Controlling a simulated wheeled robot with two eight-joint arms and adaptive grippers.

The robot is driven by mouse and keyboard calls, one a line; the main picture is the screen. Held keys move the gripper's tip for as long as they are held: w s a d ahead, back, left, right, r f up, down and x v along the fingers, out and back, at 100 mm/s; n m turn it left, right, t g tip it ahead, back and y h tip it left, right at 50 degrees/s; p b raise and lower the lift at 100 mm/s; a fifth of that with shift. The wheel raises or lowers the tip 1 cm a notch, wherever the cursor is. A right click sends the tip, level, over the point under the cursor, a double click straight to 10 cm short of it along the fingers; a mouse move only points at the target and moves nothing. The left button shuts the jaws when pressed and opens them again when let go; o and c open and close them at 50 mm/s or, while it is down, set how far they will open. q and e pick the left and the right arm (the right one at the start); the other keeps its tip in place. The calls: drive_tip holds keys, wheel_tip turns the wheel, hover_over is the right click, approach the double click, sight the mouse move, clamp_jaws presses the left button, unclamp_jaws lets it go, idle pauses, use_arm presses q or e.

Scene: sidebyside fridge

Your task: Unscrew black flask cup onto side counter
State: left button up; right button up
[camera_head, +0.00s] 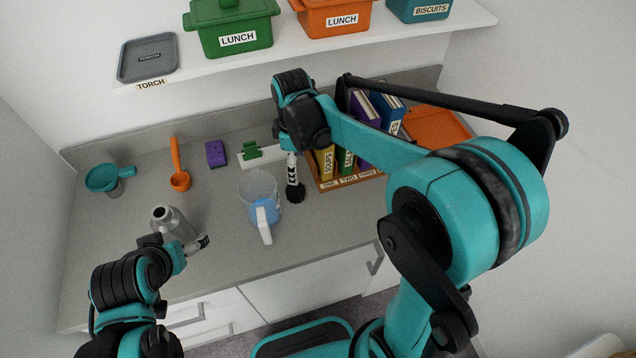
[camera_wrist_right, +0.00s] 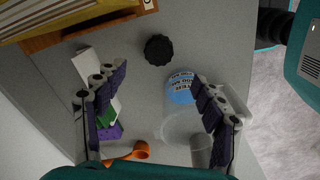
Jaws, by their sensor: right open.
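The silver flask (camera_head: 172,220) stands slightly tilted near the front left of the counter, its top uncovered. My left gripper (camera_head: 176,243) has its fingers around the flask's lower body and looks shut on it. The black flask cup (camera_head: 296,192) is on the grey counter (camera_head: 225,250), between the clear jug and the book box. In the right wrist view the cup (camera_wrist_right: 158,50) shows whole, with a ribbed edge. My right gripper (camera_wrist_right: 160,76) is open above the counter, its fingers apart from the cup. In the head view the right arm partly hides this gripper.
A clear jug (camera_head: 259,188) with blue contents stands left of the cup. A wooden box of books (camera_head: 350,181) is to the right. An orange scoop (camera_head: 179,180), a purple sponge (camera_head: 215,153) and a teal funnel (camera_head: 102,178) lie further left. A shelf (camera_head: 300,50) overhangs the back.

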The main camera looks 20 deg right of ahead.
drive_tip(key=s+d+r+m+t, duration=0.2)
drive_tip(key=s+d+m+t, duration=0.1)
drive_tip(key=s+m, duration=0.4)
drive_tip(key=s+d+r+m+t, duration=0.25)
drive_tip(key=s+m, duration=0.35)
drive_tip(key=s, duration=0.3)
wheel_tip(320, 180, down, 7)
drive_tip(key=t+b, duration=0.1)
drive_tip(key=b, duration=0.5)
drive_tip(key=shift+f, duration=0.1)
